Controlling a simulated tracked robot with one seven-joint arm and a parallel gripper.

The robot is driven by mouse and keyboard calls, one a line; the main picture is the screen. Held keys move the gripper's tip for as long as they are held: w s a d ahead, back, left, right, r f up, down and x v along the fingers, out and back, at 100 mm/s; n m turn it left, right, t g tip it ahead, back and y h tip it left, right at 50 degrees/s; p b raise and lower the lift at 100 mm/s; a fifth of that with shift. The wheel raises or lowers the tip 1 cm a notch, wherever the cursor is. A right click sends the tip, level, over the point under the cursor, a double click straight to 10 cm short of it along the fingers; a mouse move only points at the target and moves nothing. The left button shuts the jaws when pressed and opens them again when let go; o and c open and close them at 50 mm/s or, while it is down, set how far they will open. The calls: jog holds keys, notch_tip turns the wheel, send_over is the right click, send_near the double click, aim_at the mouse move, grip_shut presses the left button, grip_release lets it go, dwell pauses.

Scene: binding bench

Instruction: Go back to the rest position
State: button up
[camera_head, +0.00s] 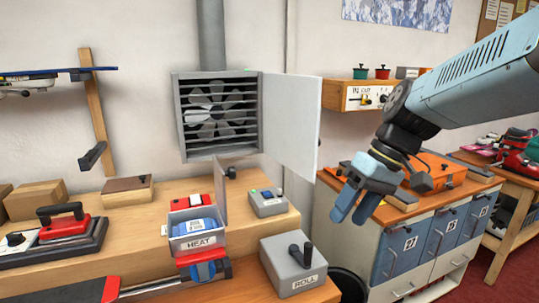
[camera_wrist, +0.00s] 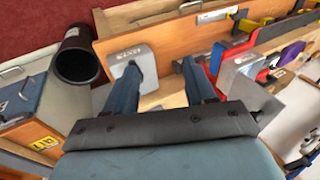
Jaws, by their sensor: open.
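My gripper (camera_head: 350,214) hangs in free air at the right of the head view, in front of the cabinet with blue drawers. Its two blue fingers point down and stand apart, with nothing between them. In the wrist view my gripper (camera_wrist: 160,66) also shows as two spread, empty fingers. Beyond them lies the wooden bench, with the grey ROLL box behind the left finger. No rest position is marked in either view.
The grey ROLL box (camera_head: 293,265) with a black lever stands at the bench's front edge. A HEAT box (camera_head: 197,243) holds a blue item. A fan housing (camera_head: 180,120) has its door (camera_head: 292,123) swung open. A dark bin (camera_head: 347,285) stands between bench and cabinet (camera_head: 365,245).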

jog(key=s+d+r+m+t+h, duration=0.2)
jog(key=s+d+m+t+h, duration=0.1)
jog(key=d, duration=0.5)
jog(key=m+t+h, duration=0.1)
jog(key=t+h, duration=0.1)
jog(key=t, duration=0.1)
jog(key=shift+m, duration=0.4)
jog(key=shift+c, duration=1.2)
